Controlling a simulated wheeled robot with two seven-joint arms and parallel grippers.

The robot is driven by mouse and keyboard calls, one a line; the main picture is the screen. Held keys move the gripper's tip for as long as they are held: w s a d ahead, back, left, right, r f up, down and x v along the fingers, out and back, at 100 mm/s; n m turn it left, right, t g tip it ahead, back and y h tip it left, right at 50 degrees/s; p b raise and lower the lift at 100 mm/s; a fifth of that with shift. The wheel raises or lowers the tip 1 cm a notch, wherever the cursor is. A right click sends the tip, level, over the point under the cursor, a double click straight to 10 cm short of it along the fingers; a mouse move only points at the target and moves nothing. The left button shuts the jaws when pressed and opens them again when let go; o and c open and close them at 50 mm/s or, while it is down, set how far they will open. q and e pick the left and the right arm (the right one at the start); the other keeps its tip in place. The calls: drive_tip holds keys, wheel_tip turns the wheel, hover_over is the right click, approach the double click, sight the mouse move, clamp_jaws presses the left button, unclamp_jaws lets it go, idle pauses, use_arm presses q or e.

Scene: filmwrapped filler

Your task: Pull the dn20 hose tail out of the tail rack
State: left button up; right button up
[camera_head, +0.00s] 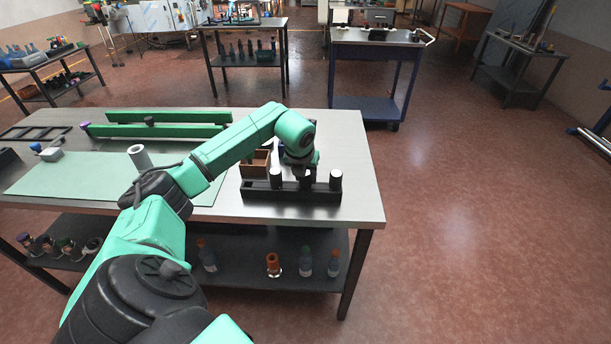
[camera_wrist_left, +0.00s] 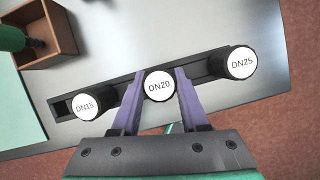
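The black tail rack (camera_head: 290,195) lies near the right end of the steel table and holds three hose tails with white labelled tops. In the left wrist view, the DN20 hose tail (camera_wrist_left: 159,86) stands in the rack's middle place, between the DN15 tail (camera_wrist_left: 85,105) and the DN25 tail (camera_wrist_left: 240,63). My left gripper (camera_wrist_left: 159,76) is over the rack, its two purple fingers apart on either side of the DN20 tail. Thin gaps seem to show beside its top; contact lower down is hidden. In the head view my gripper (camera_head: 305,176) mostly covers this tail. My right gripper is not visible.
A wooden box (camera_head: 256,164) stands just behind the rack. A green mat (camera_head: 85,178) with a grey cylinder (camera_head: 139,157) lies to the left, and green beams (camera_head: 165,131) lie at the back. The table's right edge is close to the DN25 tail.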

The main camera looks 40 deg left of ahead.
use_arm(q)
drive_tip(key=o, duration=0.5)
clamp_jaws()
drive_tip(key=shift+r+p, duration=0.7)
drive_tip(key=shift+r, duration=0.45)
drive_tip(key=shift+r+p, duration=3)
drive_tip(key=shift+r, duration=1.25)
